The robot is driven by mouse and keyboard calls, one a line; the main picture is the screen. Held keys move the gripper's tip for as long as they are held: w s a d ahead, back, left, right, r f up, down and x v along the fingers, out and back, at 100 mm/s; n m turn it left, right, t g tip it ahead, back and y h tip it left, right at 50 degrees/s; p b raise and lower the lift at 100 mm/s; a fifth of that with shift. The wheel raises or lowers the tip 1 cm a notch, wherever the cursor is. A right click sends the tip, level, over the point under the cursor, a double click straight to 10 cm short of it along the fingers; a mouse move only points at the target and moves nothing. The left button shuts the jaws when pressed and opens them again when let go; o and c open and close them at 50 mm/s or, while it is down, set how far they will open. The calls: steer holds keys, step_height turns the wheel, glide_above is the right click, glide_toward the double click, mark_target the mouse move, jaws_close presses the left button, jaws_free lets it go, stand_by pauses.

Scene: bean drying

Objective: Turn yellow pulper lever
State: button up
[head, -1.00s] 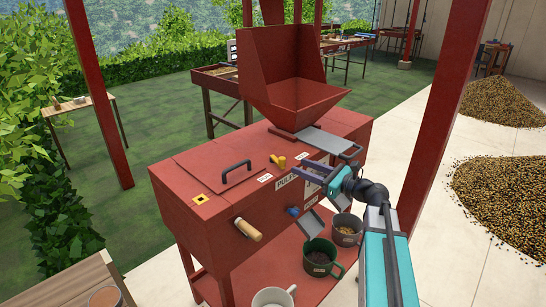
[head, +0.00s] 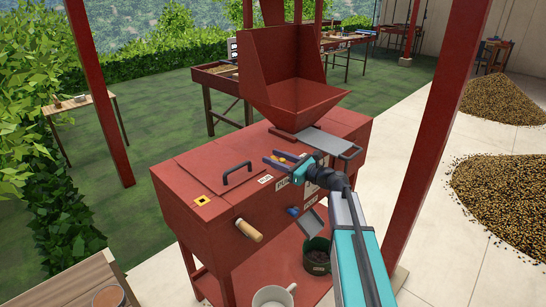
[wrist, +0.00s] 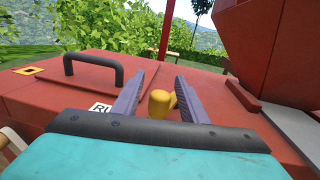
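The yellow pulper lever (wrist: 158,103) stands on top of the red pulper (head: 205,225). In the wrist view it shows between the two fingers of my gripper (wrist: 158,84), nearer the right finger, with a clear gap to the left one. My gripper is open. In the head view my gripper (head: 279,160) is over the pulper's top, left of the hopper's base, and mostly hides the lever. I cannot tell whether a finger touches the lever.
A black handle (head: 237,174) sits on the pulper's lid to the left. The red hopper (head: 300,95) and a grey slide plate (head: 322,142) are close by. A wooden handle (head: 248,230) sticks out in front. A red post (head: 440,110) rises at right.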

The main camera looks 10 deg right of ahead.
steer(key=shift+w+a, duration=0.3)
jaws_close()
steer(key=shift+a, duration=0.1)
